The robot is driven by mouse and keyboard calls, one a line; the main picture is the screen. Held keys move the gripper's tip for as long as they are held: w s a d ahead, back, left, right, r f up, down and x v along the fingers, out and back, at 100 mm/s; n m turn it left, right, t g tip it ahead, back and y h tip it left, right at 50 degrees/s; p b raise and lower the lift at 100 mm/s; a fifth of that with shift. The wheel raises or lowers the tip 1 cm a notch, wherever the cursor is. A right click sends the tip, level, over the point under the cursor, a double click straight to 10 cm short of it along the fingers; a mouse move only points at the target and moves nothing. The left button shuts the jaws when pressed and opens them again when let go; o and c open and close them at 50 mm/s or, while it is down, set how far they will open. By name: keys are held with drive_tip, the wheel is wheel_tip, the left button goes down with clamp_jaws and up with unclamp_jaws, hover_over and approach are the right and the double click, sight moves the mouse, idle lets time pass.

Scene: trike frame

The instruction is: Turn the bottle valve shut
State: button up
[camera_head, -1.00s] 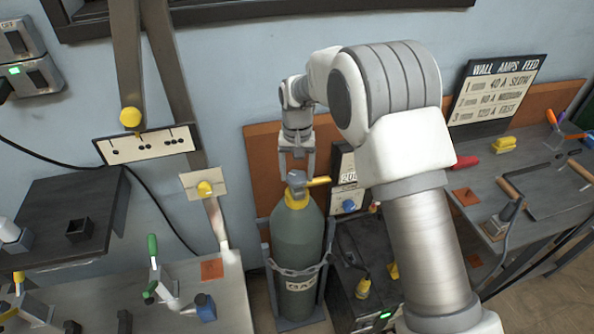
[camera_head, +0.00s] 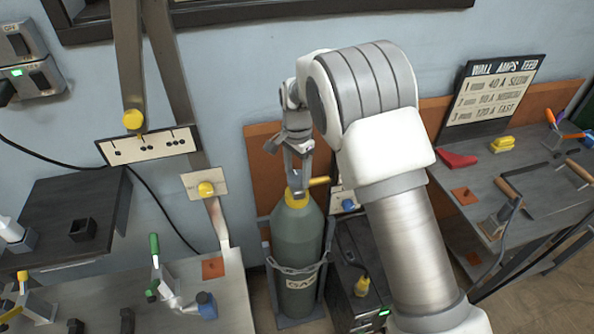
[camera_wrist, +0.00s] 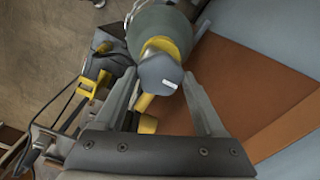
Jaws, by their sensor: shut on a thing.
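The green-grey gas bottle (camera_head: 297,240) stands upright in its holder, with a yellow collar at its neck. Its valve has a grey top, clear in the wrist view (camera_wrist: 158,76), and a yellow lever (camera_head: 319,181) that points right in the head view. My gripper (camera_head: 297,182) reaches down from above over the valve. In the wrist view my gripper's fingers (camera_wrist: 160,82) stand on either side of the valve, with the lever (camera_wrist: 146,112) running between them. My gripper is shut on the valve; the exact contact is hard to see.
A chain (camera_head: 297,268) runs around the bottle. A dark welder box (camera_head: 355,275) stands close to its right. A workbench (camera_head: 215,268) with clamps is at the left, and another bench (camera_head: 480,190) with tools is at the right. An orange-brown board (camera_head: 262,165) is behind the bottle.

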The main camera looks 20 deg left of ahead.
sight(297, 176)
drive_tip(key=shift+m, duration=0.4)
drive_tip(key=o, duration=1.3)
drive_tip(key=shift+o, duration=0.2)
wheel_tip(297, 176, up, 18)
drive_tip(key=p, duration=0.1)
drive_tip(key=shift+f, duration=0.25)
